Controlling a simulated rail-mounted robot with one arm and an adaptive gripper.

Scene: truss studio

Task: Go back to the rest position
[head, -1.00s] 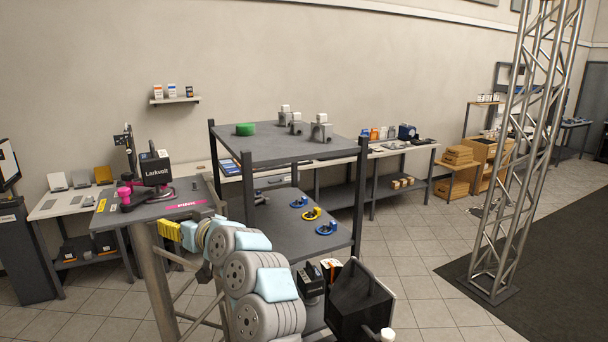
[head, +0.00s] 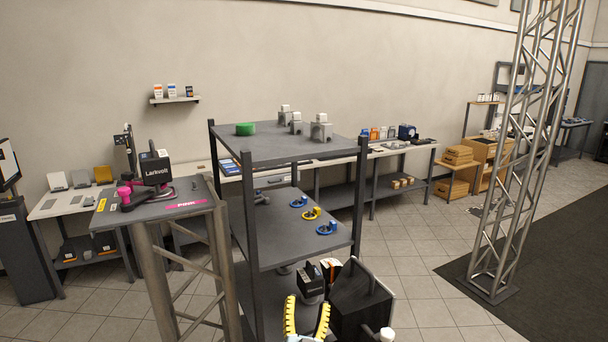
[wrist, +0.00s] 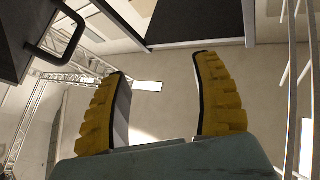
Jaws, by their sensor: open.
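My gripper (head: 306,318) shows at the bottom of the head view, with its yellow ridged fingers pointing up. It is beside the black case on the shelf rack's lower part. In the wrist view my gripper (wrist: 160,90) has its two yellow fingers spread wide, with nothing between them. Beyond the fingers the wrist view shows plain wall and ceiling. The rest of my arm is out of sight in the head view.
A dark shelf rack (head: 252,210) stands in the middle, close to my gripper. A black case (head: 358,300) with a handle is just right of the gripper. A metal truss (head: 505,200) rises at the right. Tiled floor (head: 415,290) is clear between rack and truss.

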